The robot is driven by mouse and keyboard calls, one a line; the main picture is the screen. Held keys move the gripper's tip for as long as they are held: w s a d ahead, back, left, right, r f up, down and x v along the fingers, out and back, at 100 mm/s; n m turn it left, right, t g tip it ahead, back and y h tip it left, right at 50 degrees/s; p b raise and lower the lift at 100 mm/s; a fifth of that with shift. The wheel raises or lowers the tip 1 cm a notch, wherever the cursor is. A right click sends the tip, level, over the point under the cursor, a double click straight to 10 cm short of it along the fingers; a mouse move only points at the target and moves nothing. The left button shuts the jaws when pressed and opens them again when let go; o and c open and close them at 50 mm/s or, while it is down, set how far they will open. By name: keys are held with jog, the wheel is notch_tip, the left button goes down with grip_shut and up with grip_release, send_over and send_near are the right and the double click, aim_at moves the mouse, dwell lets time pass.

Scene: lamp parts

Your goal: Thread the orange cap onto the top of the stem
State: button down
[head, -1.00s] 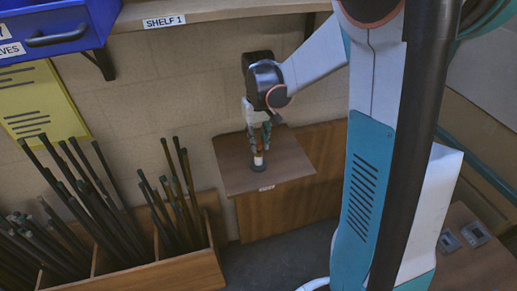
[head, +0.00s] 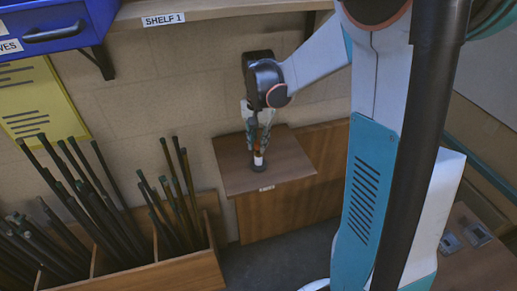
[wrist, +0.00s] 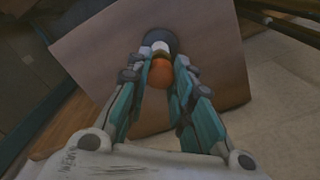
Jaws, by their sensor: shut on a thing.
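The orange cap (wrist: 161,73) is between the two fingertips of my gripper (wrist: 160,76) in the wrist view, and my gripper is shut on it. In the head view, my gripper (head: 258,140) points down over the small wooden table, with a bit of the orange cap (head: 258,149) showing. The white stem (head: 258,160) stands upright directly under the cap on a dark round base (head: 258,169). The stem (wrist: 160,47) and base (wrist: 159,38) also show beyond the cap in the wrist view. The cap lines up with the stem top; I cannot tell how far it is engaged.
The small wooden table top (head: 232,175) is otherwise clear. A wooden bin (head: 180,272) with several dark rods stands at the left. A shelf (head: 215,10) with a blue drawer box (head: 55,35) is above.

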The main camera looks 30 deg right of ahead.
jog(key=shift+s+f+m, duration=0.1)
jog(key=shift+f+m, duration=0.05)
jog(key=shift+m, duration=1.25)
jog(key=m, duration=0.4)
jog(key=shift+m, duration=1.4)
jog(key=m, duration=0.3)
jog(key=shift+b, duration=0.35)
jog(key=m, duration=0.4)
